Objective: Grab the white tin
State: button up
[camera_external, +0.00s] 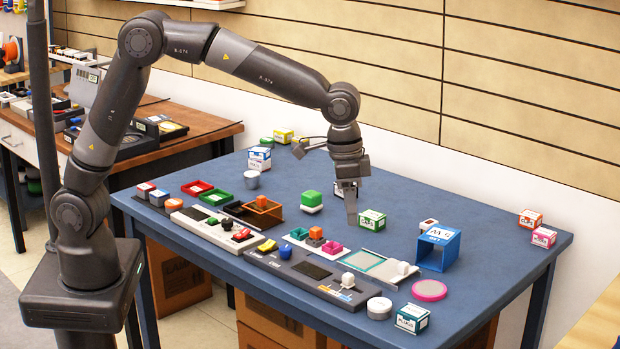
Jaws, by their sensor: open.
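A small round white tin (379,308) stands upright at the front edge of the blue table (215,262), right of the grey tray. My gripper (350,208) hangs pointing down over the middle of the table, behind and left of the tin and well apart from it. It is open and I see nothing held in it. One finger shows clearly; the other is partly hidden. A small pale round container (251,180) stands at the back left of the table.
A pink round lid (429,290) and a teal-and-white box (412,318) sit close to the tin. A grey tray (295,272) with small parts lies to its left. A blue open box (438,249) stands behind. The table's right side is mostly clear.

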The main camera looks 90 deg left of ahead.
jog(key=g, duration=0.1)
send_over(380, 303)
notch_tip(380, 303, down, 10)
notch_tip(380, 303, down, 11)
jog(key=shift+c, duration=0.5)
jog(key=c, duration=0.6)
